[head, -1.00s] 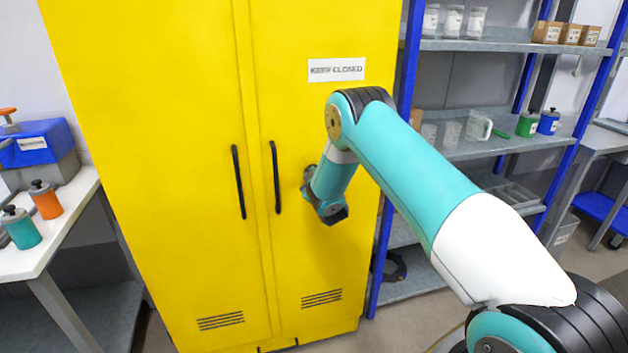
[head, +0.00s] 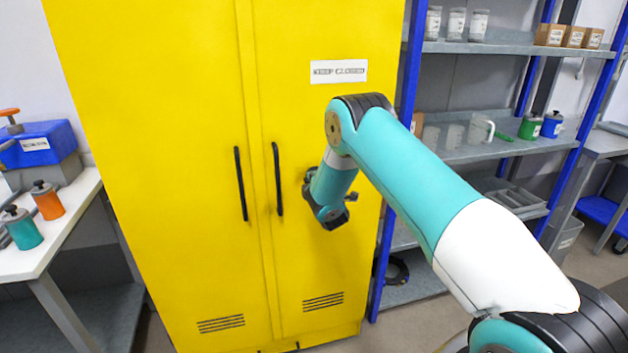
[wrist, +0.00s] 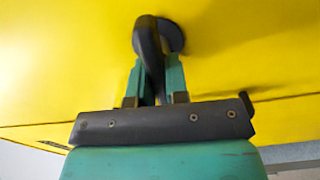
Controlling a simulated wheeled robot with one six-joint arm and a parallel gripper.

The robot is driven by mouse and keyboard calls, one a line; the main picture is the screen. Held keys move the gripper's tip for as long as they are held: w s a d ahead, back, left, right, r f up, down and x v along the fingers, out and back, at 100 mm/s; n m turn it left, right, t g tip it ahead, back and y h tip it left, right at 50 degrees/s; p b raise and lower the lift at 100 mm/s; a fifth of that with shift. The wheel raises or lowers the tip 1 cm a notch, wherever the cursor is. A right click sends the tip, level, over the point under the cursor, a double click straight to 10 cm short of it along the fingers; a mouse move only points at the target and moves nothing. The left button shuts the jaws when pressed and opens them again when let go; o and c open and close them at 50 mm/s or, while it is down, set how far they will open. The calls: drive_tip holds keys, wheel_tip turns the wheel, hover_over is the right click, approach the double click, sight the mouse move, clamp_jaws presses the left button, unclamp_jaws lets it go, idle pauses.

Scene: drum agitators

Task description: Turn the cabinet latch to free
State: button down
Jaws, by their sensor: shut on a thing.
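The tall yellow cabinet (head: 190,90) has two shut doors. In the wrist view its latch (wrist: 149,45) is a dark bent lever on a round base against the yellow door. My gripper (wrist: 155,76) is shut on the latch lever, with one greenish finger on each side of it. In the head view my wrist is in front of the right door, right of the handles, and hides the latch and fingertips.
Two black door handles (head: 240,184) (head: 278,180) stand left of my wrist. A blue-framed shelf rack (head: 480,150) stands close on the right. A white-topped bench (head: 60,225) is on the left.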

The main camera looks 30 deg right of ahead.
drive_tip(key=shift+a+n, duration=0.1)
drive_tip(key=shift+n, duration=0.3)
drive_tip(key=c, duration=1.1)
unclamp_jaws()
drive_tip(key=shift+f, duration=0.1)
drive_tip(key=shift+s+a+f+b, duration=0.1)
drive_tip(key=shift+s+f+b, duration=0.05)
drive_tip(key=shift+s+b, duration=0.3)
drive_tip(key=b+v, duration=0.5)
drive_tip(key=b, duration=0.1)
drive_tip(key=b+v, duration=1.1)
drive_tip(key=shift+s+a+r+b, duration=0.1)
drive_tip(key=shift+s+r+b, duration=0.15)
drive_tip(key=shift+b, duration=0.15)
